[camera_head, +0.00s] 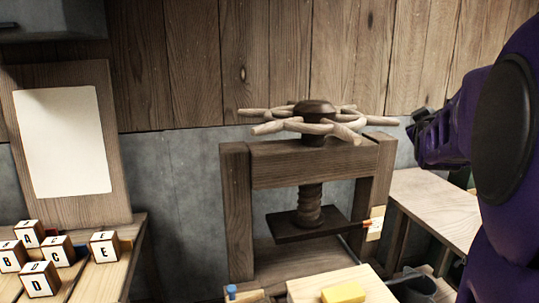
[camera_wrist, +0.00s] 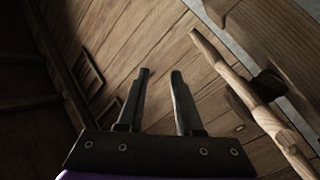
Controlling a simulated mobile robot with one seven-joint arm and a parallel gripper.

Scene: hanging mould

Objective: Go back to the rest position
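My gripper (camera_wrist: 160,75) shows in the wrist view with its two dark fingers apart and nothing between them. In the head view my purple arm fills the right edge, and the gripper (camera_head: 413,128) is at its left end, in front of the plank wall and right of the press. The fingers are small and dark there. The gripper is apart from the press wheel in the head view.
A wooden screw press (camera_head: 310,160) with a spoked wheel (camera_head: 285,128) stands in the middle. Lettered blocks (camera_head: 38,279) sit on the left bench. A yellow block (camera_head: 343,293) lies at the front. A side table (camera_head: 440,205) stands at right.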

